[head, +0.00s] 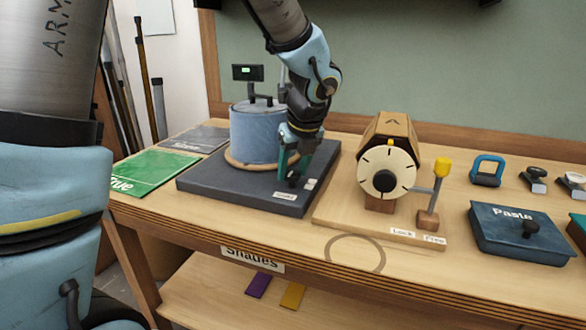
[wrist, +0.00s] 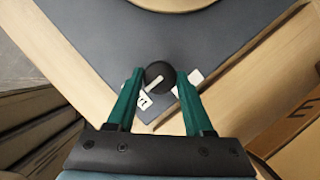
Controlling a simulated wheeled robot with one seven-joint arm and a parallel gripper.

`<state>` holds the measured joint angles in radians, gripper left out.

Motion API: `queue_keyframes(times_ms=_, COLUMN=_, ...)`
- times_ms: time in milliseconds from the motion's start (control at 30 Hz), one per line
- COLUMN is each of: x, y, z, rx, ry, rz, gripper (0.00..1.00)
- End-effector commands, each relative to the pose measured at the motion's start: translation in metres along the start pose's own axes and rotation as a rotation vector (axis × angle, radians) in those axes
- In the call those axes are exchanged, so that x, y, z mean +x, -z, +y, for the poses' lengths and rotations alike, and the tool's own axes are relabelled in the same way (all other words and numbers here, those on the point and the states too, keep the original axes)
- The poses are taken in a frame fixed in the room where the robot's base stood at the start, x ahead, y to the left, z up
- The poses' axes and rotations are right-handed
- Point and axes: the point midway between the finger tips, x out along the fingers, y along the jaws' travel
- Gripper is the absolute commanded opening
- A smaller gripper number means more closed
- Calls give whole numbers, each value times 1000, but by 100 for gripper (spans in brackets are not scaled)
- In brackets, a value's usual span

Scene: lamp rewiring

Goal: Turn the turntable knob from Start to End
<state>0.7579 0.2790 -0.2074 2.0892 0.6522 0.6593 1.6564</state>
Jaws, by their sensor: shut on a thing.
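The turntable (head: 233,162) sits on a dark slate base (head: 225,190) and carries a blue drum-shaped shade (head: 252,135). The black round knob (wrist: 158,76) with a pale pointer line is at the base's front right corner. My gripper (wrist: 160,77) points down with its green fingers shut on the knob's sides; in the head view my gripper (head: 292,180) largely hides the knob. The pointer line slants toward the lower left, toward a partly covered white label (wrist: 143,102). Another white label (wrist: 189,84) is right of the knob, partly hidden by a finger. I cannot read either label fully.
Right of the base stands a wooden device with a cream dial (head: 387,172) and a yellow-topped lever (head: 441,168). A blue Paste box (head: 515,236) is further right. A green True mat (head: 150,172) lies left. The bench front is mostly clear.

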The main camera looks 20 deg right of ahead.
Motion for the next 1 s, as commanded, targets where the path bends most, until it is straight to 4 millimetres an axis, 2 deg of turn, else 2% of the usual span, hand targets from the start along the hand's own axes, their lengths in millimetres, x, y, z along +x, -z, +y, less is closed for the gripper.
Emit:
queue_keyframes(times_ms=33, x=0, y=0, z=0, rx=0, ry=0, rz=0, gripper=13)
queue_keyframes(times_ms=167, x=0, y=0, z=0, rx=0, ry=0, rz=0, gripper=0)
queue_keyframes(times_ms=567, x=-1, y=-1, z=-1, rx=-68, ry=-28, rz=-1, gripper=0)
queue_keyframes(times_ms=1000, x=-2, y=-2, z=-3, rx=-398, ry=-167, rz=-1, gripper=0)
